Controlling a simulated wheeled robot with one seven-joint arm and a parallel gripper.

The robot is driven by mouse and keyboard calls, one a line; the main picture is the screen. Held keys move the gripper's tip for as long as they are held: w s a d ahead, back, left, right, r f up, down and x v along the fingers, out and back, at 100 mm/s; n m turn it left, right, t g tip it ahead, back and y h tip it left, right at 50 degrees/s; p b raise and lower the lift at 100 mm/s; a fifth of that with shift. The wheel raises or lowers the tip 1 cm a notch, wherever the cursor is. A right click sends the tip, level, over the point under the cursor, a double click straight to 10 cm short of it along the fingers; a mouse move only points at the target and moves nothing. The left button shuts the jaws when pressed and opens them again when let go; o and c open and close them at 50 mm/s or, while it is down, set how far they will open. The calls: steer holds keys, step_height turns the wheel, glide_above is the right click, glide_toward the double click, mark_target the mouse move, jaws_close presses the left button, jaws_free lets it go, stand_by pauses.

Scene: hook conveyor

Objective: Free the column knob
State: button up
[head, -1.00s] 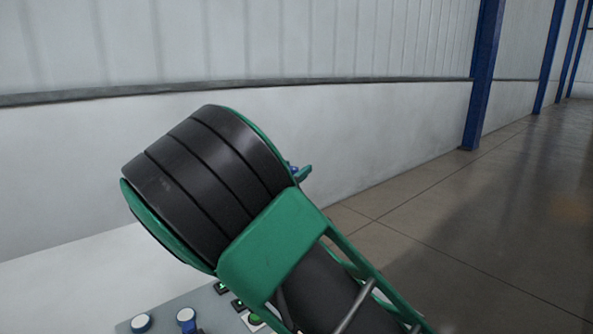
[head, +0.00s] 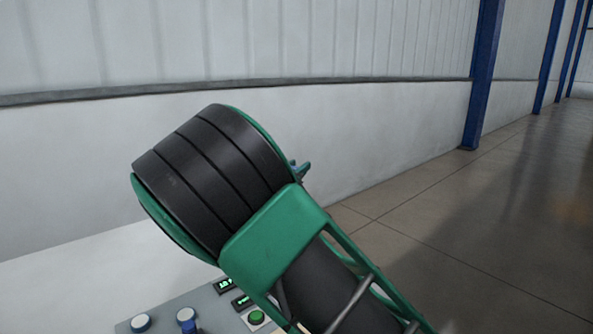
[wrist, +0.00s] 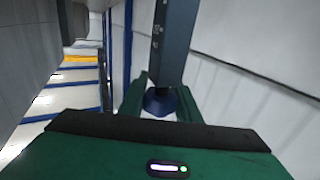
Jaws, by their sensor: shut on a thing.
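In the wrist view, the dark blue column knob (wrist: 160,102) sits at the near end of a grey-blue column (wrist: 175,45) with small marks along its side. My gripper (wrist: 159,98) has one green finger on each side of the knob and is shut on it. How the knob joins the column is too small to tell. In the head view my arm's thick black and green link hides most of the gripper. Only a small tip of my gripper (head: 300,170) shows past the link's right edge, and the column is hidden.
A grey control panel (head: 160,327) with blue-and-white knobs, small lit displays and a green button (head: 256,317) lies at the bottom left. A pale wall (head: 400,120) runs behind my arm. A blue post (head: 482,80) stands at the right. The tiled floor (head: 470,220) there is clear.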

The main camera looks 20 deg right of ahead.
steer(key=shift+a, duration=0.1)
steer(key=s+a+n+g+y, duration=0.2)
steer(key=n+g+y, duration=0.9)
steer(key=n+y, duration=0.3)
steer(key=s+a+n+g+y, duration=0.2)
steer(key=n+g+y, duration=0.9)
steer(key=n, duration=0.7)
steer(key=shift+s+a+y, duration=0.15)
steer(key=shift+a+y, duration=0.6)
steer(key=shift+y, duration=0.75)
stand_by(0.6)
steer(key=shift+s+f+n+g+h, duration=0.1)
steer(key=shift+s+n+g+h, duration=0.1)
steer(key=shift+n+g+h, duration=0.55)
